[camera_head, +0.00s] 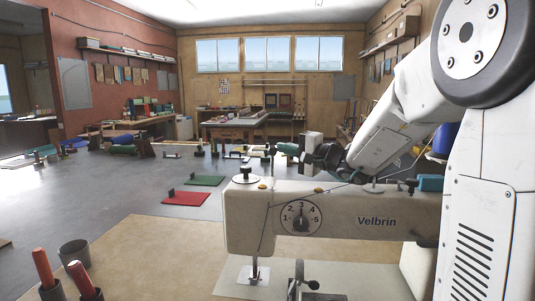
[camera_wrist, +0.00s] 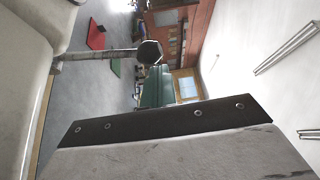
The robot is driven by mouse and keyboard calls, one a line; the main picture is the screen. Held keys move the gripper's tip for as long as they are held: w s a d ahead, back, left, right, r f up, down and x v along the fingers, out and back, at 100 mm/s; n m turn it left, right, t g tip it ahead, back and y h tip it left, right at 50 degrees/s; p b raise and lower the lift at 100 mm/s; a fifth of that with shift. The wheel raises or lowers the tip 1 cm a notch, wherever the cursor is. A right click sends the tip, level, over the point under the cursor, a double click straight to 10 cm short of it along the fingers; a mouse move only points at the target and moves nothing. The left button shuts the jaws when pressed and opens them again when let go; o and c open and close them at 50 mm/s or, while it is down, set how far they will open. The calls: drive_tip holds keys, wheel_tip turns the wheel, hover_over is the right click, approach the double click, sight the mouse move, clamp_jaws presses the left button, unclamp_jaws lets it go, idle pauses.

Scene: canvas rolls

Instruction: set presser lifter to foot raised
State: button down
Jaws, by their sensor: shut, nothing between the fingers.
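The white sewing machine (camera_head: 345,213), marked Velbrin, stands on the tan surface in the head view, with a numbered dial (camera_head: 301,218) on its front. The presser foot (camera_head: 254,273) hangs under its left end, close to the pale plate; any gap is too small to tell. A short post (camera_head: 245,168) stands on top at the left end. In the wrist view, a metal rod with a dark faceted knob (camera_wrist: 150,53) stands out from a pale surface; I cannot tell whether it is the presser lifter. My gripper (camera_head: 312,152) is shut and empty above the machine arm, right of the post.
Grey cups (camera_head: 75,254) with red-handled items stand at the front left. A small metal part (camera_head: 300,284) stands in front of the machine. Red (camera_head: 186,198) and green (camera_head: 204,181) mats lie beyond it. The tan surface left of the machine is mostly clear.

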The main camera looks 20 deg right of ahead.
drive_tip(key=shift+s+a+f, duration=0.15)
drive_tip(key=shift+s+a, duration=1.9)
drive_tip(key=shift+s, duration=0.3)
drive_tip(key=v, duration=0.7)
drive_tip(key=shift+s+d, duration=0.15)
drive_tip(key=shift+s, duration=0.25)
